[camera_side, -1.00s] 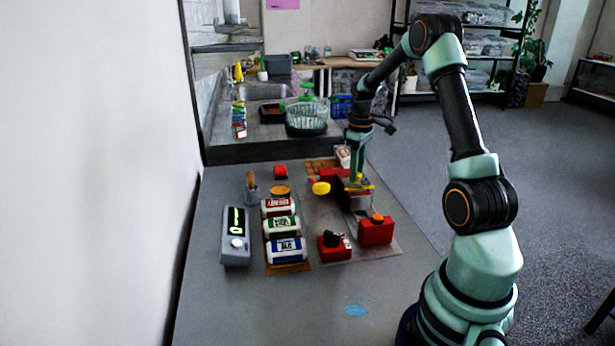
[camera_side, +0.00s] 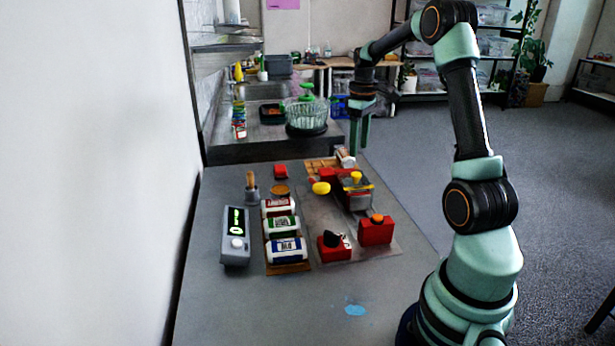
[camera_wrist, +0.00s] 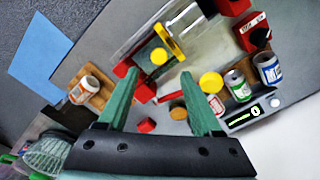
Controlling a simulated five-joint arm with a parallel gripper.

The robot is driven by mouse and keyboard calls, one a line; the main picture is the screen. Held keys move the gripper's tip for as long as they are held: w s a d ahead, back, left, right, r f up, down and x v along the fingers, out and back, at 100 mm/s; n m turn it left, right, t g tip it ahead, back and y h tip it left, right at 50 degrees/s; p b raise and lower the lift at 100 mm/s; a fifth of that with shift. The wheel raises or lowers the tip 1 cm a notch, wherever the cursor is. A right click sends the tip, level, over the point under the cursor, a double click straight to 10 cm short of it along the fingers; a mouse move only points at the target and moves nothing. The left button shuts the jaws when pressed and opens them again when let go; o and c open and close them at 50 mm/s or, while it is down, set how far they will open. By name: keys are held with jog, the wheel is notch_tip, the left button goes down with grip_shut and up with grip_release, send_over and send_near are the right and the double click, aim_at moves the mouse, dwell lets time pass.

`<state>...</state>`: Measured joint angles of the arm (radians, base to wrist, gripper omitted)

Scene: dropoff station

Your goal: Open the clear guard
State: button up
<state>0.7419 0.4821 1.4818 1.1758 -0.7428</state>
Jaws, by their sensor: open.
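A small station with a yellow bar (camera_side: 357,187) and a grey, box-like part (camera_side: 358,201) sits at the back right of the board. I take this to be the clear guard, but its transparent faces are hard to make out. I cannot tell its angle. The yellow bar (camera_wrist: 169,41) also shows in the wrist view, beside a yellow knob (camera_wrist: 158,56) and red blocks. My gripper (camera_side: 358,148) is raised above and behind the station, fingers pointing down, apart and empty. In the wrist view my gripper (camera_wrist: 160,76) has its two green fingers spread, with nothing between them.
A yellow disc (camera_side: 321,188) stands left of the bar. Several labelled cans (camera_side: 286,249) and a grey display device (camera_side: 235,236) are at left. A wooden tray (camera_wrist: 87,88) holds a white can.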

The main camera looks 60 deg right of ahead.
jog(key=shift+r, duration=2.05)
jog(key=a+r+t+h, duration=0.1)
jog(key=a+r, duration=0.2)
jog(key=a, duration=0.6)
jog(key=a+r+t, duration=0.2)
jog(key=a+r, duration=0.1)
jog(key=a, duration=0.6)
jog(key=s+a+f+t, duration=0.1)
jog(key=s+a, duration=0.2)
jog(key=a, duration=0.4)
jog(key=s+a+f+t+y, duration=0.1)
jog(key=s+a, duration=0.2)
jog(key=a, duration=0.3)
jog(key=shift+a+f+t, duration=0.25)
jog(key=shift+a+t, duration=0.05)
jog(key=shift+a, duration=0.05)
